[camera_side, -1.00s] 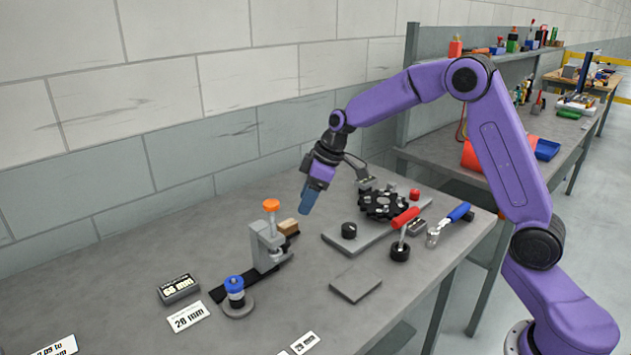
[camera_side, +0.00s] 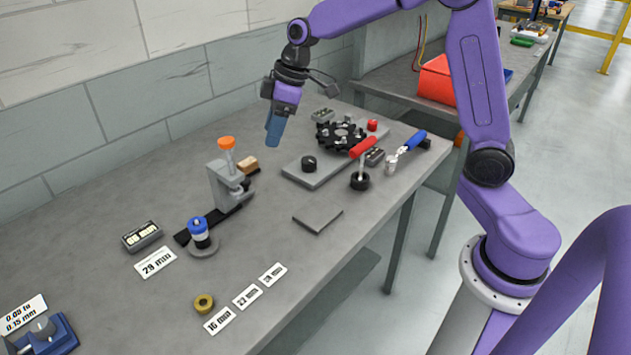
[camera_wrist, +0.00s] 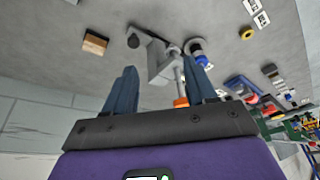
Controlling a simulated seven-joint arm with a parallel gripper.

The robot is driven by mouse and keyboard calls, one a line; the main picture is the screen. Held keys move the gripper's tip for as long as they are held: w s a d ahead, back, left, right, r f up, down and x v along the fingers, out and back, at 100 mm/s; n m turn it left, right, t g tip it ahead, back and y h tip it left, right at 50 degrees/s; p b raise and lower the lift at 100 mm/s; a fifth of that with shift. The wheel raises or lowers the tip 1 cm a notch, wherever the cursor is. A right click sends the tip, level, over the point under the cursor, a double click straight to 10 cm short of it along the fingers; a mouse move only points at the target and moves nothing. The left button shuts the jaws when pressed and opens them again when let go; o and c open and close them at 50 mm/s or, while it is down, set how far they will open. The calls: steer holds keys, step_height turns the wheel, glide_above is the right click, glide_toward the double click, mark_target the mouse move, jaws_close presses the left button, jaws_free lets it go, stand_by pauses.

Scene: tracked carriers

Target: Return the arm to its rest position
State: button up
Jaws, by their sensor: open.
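My gripper (camera_side: 274,130) hangs above the back of the grey workbench (camera_side: 270,250), with its blue fingers pointing down. In the wrist view my gripper (camera_wrist: 162,88) shows its two blue fingers apart, with nothing held between them. A grey clamp fixture with an orange knob (camera_side: 227,143) stands left of and below the fingers in the side view. In the wrist view this clamp fixture (camera_wrist: 162,62) lies beyond the fingertips. No rest stand or marker for the arm shows.
A tracked black carrier (camera_side: 340,135) sits on a grey plate right of my gripper, near red and blue handled tools (camera_side: 408,145). A blue-topped spool (camera_side: 200,232), a display box (camera_side: 142,236), a brass ring (camera_side: 204,302) and number cards lie front left. A wall (camera_side: 130,110) stands behind.

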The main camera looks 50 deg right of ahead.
steer(key=s+a+g, duration=0.1)
steer(key=s+a, duration=0.3)
steer(key=s, duration=0.5)
steer(key=s+d+f+n+h, duration=0.1)
steer(key=s+d, duration=0.1)
steer(key=s, duration=1)
steer(key=s+d+f+n+g+h, duration=0.1)
steer(key=s+d+n, duration=0.1)
steer(key=s, duration=1)
steer(key=shift+s+d+f+h, duration=0.2)
steer(key=shift+d+f+h, duration=0.2)
